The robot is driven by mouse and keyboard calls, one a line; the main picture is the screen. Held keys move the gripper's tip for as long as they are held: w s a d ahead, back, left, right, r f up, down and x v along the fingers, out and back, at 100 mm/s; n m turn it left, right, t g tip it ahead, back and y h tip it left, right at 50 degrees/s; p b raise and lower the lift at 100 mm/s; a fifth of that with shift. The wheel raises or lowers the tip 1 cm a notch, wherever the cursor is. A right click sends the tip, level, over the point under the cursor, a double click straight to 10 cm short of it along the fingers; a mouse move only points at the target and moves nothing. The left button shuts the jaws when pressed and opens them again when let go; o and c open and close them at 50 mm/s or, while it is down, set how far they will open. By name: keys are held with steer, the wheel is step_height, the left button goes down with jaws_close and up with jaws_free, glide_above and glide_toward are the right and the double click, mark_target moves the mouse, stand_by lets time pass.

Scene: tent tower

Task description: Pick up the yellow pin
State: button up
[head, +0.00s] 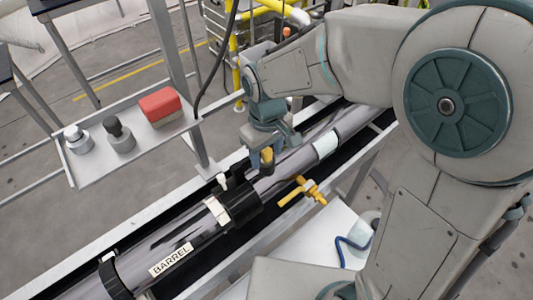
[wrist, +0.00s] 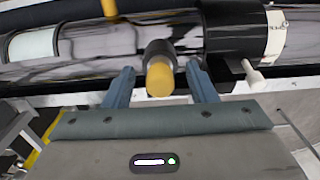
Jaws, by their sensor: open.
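The yellow pin (wrist: 160,78) has a round yellow end and a dark collar. It sticks out from the grey tube in the wrist view, and its yellow end shows below my gripper in the head view (head: 267,156). My gripper (wrist: 160,68) is open, with one blue-grey finger on each side of the pin. Gaps show between the pin and both fingers, so the fingers look apart from it. In the head view my gripper (head: 266,140) is over the tube and partly hides the pin.
The barrel (head: 172,258) lies along a rail, with a black collar (head: 240,205). A white pin (head: 222,181) and a yellow T-handle (head: 303,190) stand out close by. A tray (head: 95,177) at left holds a red block (head: 160,106) and two knobbed pieces (head: 119,136).

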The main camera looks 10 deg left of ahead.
steer(key=shift+f, duration=0.1)
steer(key=c, duration=1)
steer(key=shift+c, duration=0.2)
